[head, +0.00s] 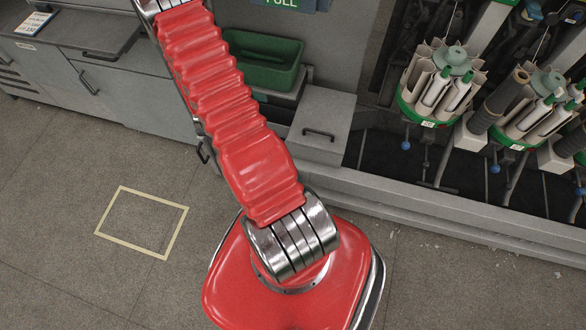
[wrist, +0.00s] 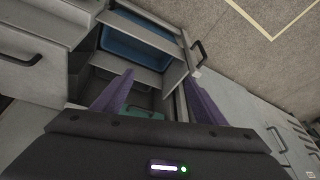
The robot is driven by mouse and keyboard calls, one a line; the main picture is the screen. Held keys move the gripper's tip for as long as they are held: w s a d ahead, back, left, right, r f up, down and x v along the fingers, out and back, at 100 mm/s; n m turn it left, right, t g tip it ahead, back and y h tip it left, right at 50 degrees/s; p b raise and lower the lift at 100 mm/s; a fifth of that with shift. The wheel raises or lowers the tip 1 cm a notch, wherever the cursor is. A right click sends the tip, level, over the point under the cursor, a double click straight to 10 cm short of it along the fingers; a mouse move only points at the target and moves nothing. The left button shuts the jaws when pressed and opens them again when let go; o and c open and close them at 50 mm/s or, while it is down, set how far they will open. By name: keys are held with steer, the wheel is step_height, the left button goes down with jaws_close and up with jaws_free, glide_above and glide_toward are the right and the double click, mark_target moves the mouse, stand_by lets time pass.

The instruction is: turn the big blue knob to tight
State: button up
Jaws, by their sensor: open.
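I cannot make out a big blue knob in either view. In the head view, small blue balls hang below the winding stations at the right, one under the nearest station (head: 405,145) and another under the middle one (head: 494,168). My gripper (wrist: 159,77) shows in the wrist view with its two purple fingers spread apart and nothing between them. Beyond the fingers are open drawers or compartments of a grey cabinet. In the head view my gripper is out of the picture; only my red arm shows.
A green bin (head: 262,78) sits in the grey cabinet behind my arm. A blue bin (wrist: 140,43) lies in an open compartment in the wrist view. A low grey ledge (head: 450,206) runs before the machine. The floor around a yellow taped rectangle (head: 112,203) is clear.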

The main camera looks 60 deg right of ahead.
steer(key=s+d+f+m+g+h, duration=0.1)
steer(key=s+d+f+m+g, duration=0.1)
steer(key=s+f, duration=1.9)
steer(key=shift+s+d+m+g+h, duration=0.15)
steer(key=shift+s+m+g+h, duration=0.15)
steer(key=shift+s+m+g, duration=0.6)
steer(key=shift+w+f, duration=0.15)
steer(key=shift+w, duration=0.15)
steer(key=shift+s+x, duration=0.2)
steer(key=shift+x, duration=6.6)
steer(key=shift+c, duration=0.2)
steer(key=c, duration=0.9)
steer(key=shift+a, duration=0.2)
steer(key=shift+d, duration=0.1)
